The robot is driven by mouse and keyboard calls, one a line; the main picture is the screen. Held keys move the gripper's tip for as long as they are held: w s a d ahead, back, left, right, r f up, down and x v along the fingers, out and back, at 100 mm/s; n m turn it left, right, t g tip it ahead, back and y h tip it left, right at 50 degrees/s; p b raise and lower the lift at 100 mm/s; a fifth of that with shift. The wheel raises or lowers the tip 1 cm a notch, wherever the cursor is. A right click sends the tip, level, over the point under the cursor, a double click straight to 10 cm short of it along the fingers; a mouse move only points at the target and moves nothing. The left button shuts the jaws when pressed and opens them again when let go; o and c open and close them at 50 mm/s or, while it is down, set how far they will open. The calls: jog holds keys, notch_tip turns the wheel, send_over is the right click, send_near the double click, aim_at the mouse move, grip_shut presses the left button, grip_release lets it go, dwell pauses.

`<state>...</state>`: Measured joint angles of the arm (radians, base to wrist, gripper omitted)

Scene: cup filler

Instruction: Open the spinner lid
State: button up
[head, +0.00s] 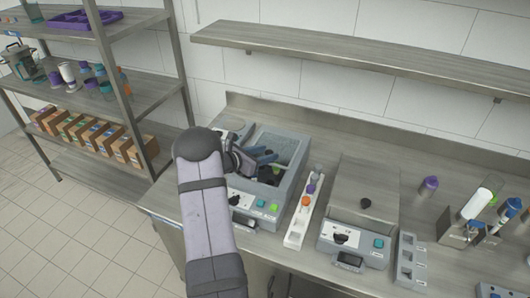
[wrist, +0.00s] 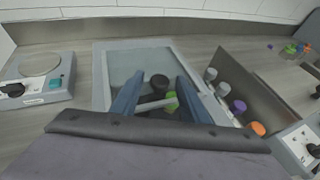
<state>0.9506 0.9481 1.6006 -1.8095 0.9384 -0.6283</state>
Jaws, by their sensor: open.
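The spinner is a grey box (head: 263,195) on the steel counter, with a framed dark panel on top. In the wrist view this grey-framed panel (wrist: 135,62) looks glassy and lies about flat; I cannot tell whether it is shut down fully. My gripper (head: 265,157) is over the box, and its two blue fingers (wrist: 158,88) are apart. Between them show a black knob (wrist: 160,81), a pale bar (wrist: 155,104) and a green piece (wrist: 172,97). Contact with them cannot be told. My arm hides the box's left side in the head view.
A white rack (head: 294,240) with coloured caps stands right of the box. Beyond it is another device (head: 352,250) with a pale top and black knob. A round-plate device (wrist: 38,82) stands left. A wall shelf (head: 380,68) hangs above.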

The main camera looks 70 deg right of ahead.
aim_at(269, 148)
grip_shut()
jog(key=shift+d+f+b, duration=0.2)
jog(key=shift+d+b, duration=0.9)
jog(key=shift+d, duration=0.75)
jog(key=shift+d+r, duration=0.2)
jog(key=shift+d, duration=0.3)
grip_release()
